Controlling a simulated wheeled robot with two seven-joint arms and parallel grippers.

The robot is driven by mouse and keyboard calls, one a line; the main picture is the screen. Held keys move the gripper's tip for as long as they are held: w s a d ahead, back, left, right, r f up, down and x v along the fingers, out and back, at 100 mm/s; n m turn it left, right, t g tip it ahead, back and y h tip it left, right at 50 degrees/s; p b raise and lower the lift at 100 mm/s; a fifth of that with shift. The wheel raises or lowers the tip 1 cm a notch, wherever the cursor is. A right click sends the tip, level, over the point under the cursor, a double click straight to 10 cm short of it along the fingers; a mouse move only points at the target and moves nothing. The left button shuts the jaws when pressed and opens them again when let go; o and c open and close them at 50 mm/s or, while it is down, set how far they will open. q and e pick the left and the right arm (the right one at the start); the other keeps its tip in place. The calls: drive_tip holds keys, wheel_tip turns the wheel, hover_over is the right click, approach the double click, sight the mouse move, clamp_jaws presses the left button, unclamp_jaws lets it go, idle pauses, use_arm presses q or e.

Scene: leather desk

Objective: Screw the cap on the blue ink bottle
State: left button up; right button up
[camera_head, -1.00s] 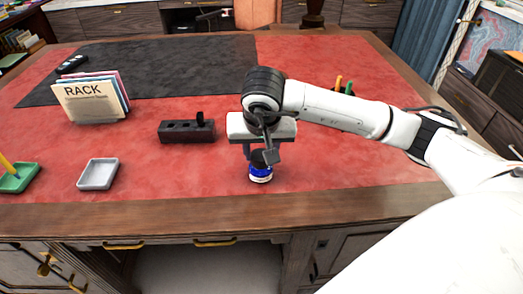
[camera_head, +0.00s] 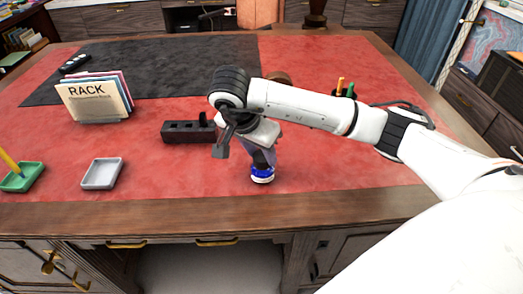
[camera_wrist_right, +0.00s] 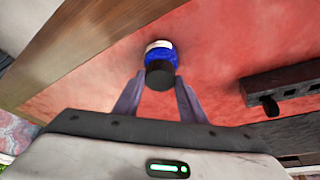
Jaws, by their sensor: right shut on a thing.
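The blue ink bottle (camera_head: 262,176) stands on the red leather near the front edge of the desk. It also shows in the right wrist view (camera_wrist_right: 160,50), with a pale band around it. The black cap (camera_wrist_right: 159,75) is at the bottle's mouth, between the fingers of my right gripper (camera_wrist_right: 160,82). In the head view my right gripper (camera_head: 262,160) reaches down over the bottle, tilted, and is shut on the cap. The fingers and wrist largely hide the cap there. Whether the thread is engaged cannot be seen. My left gripper is not in view.
A dark slotted block (camera_head: 188,132) lies behind and left of the bottle. A grey tray (camera_head: 102,174), a green tray (camera_head: 22,178) with a pencil and a folder rack (camera_head: 97,101) are further left. The red leather right of the bottle is clear.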

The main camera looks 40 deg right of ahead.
drive_tip(key=shift+f+m+g, duration=0.15)
drive_tip(key=shift+m+g, duration=0.25)
drive_tip(key=shift+m, duration=0.2)
drive_tip(key=o, duration=1.1)
drive_tip(key=shift+p+v, duration=1.4)
drive_tip(key=shift+v, duration=3.85)
drive_tip(key=shift+f, duration=0.1)
